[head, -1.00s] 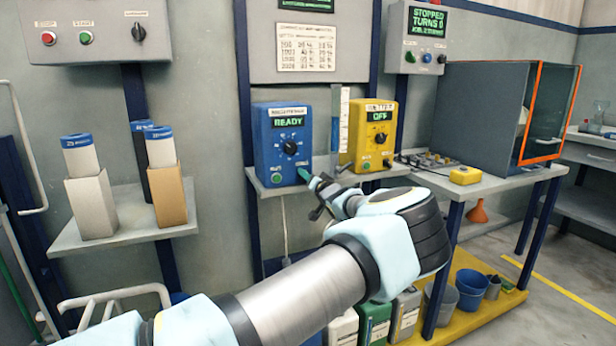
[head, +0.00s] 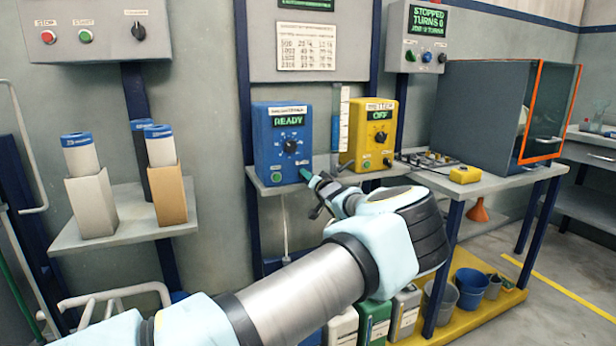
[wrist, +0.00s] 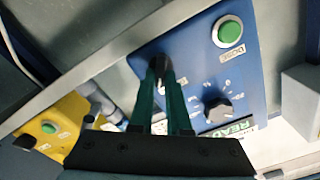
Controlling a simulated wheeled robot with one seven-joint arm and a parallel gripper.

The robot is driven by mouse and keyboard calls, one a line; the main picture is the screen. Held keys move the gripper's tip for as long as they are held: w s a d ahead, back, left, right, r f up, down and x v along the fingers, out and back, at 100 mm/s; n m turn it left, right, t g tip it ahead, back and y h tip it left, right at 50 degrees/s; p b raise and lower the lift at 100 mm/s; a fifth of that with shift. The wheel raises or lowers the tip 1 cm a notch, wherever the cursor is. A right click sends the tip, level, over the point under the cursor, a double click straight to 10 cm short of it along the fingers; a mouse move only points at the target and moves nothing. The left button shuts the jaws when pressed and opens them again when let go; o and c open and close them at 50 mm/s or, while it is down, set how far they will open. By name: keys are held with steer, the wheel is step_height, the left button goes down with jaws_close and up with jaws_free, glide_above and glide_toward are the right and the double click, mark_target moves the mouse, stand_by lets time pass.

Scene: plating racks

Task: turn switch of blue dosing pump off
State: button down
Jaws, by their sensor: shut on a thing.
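The blue dosing pump (head: 264,150) stands on a wall shelf, its screen reading READY in the head view. Its front has a black dial (head: 290,146) and a green button (head: 276,177). My gripper (head: 306,175) reaches the pump's lower right front corner from the right. In the wrist view the pump (wrist: 190,60) appears tilted, and the green fingers of my gripper (wrist: 160,78) close on a small dark switch (wrist: 157,62) at the panel's edge. The fingers hide much of the switch, so its setting cannot be read.
A yellow pump (head: 369,140) reading OFF stands right of the blue one, with a clear measuring tube (head: 341,125) between them. A shelf with cartons (head: 90,205) is at left. A grey cabinet (head: 475,105) stands on the right bench.

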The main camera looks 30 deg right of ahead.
steer(key=shift+n+b, duration=0.3)
steer(key=shift+b, duration=0.05)
steer(key=shift+a+n+b, duration=0.2)
steer(key=shift+n+b, duration=2.65)
steer(key=shift+n, duration=0.45)
steer(key=shift+a+n+b, duration=0.2)
steer(key=shift+n+b, duration=2.6)
steer(key=shift+n, duration=0.5)
steer(key=c, duration=0.9)
jaws_free()
steer(key=s, duration=0.3)
steer(key=s+a, duration=0.1)
steer(key=s, duration=0.6)
steer(key=shift+s+a, duration=0.2)
steer(key=shift+s, duration=0.15)
